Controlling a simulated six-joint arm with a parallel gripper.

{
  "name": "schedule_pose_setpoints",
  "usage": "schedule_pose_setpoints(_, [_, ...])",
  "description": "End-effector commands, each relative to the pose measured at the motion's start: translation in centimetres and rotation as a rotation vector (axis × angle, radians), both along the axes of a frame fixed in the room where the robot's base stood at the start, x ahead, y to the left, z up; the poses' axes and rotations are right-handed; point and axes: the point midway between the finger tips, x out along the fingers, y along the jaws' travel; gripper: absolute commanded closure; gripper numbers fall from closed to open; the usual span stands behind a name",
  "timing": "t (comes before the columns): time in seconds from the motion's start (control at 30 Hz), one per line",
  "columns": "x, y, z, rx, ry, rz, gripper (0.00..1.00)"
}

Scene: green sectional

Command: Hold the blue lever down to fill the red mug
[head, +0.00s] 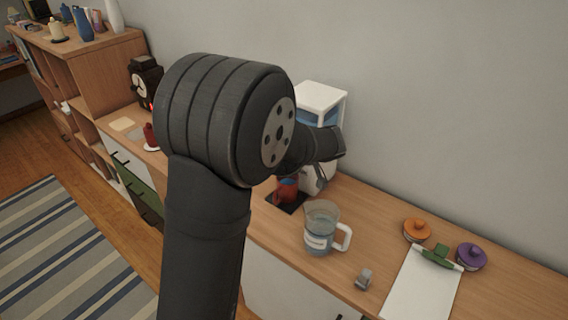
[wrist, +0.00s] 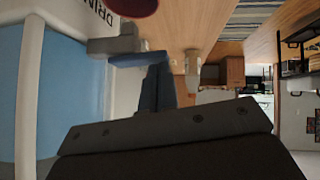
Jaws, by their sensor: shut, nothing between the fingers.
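The red mug (head: 287,190) stands on a dark mat in front of the water dispenser (head: 320,95), partly behind my arm. In the wrist view, part of the red mug (wrist: 130,5) shows at the top edge. The blue lever (wrist: 138,59) sticks out from a grey tap (wrist: 116,44) beside the blue tank (wrist: 65,90). My gripper (wrist: 158,72) is shut and empty, its fingertips right at the lever's outer end. I cannot tell whether they press on it. In the head view my arm hides the lever, and the water level inside the mug is not visible.
A glass pitcher (head: 321,228) with a white handle stands on the counter in front of the dispenser. To the right are a small grey object (head: 364,279), a clipboard (head: 422,285), and orange (head: 417,230) and purple (head: 471,256) lidded jars. A black coffee machine (head: 146,80) stands at the left.

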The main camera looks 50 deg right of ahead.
Motion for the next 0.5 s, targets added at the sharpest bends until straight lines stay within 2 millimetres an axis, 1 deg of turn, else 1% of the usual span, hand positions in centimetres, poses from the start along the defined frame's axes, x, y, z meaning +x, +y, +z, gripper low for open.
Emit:
schedule_pose_setpoints(0.1, [-0.01,-0.01,0.39,-0.001,0.0,-0.001,1.0])
schedule_pose_setpoints(0.4, [-0.01,-0.01,0.5,-0.001,0.001,-0.001,1.0])
schedule_pose_setpoints(0.5, [-0.01,-0.02,1.13,-0.004,0.001,0.0,1.0])
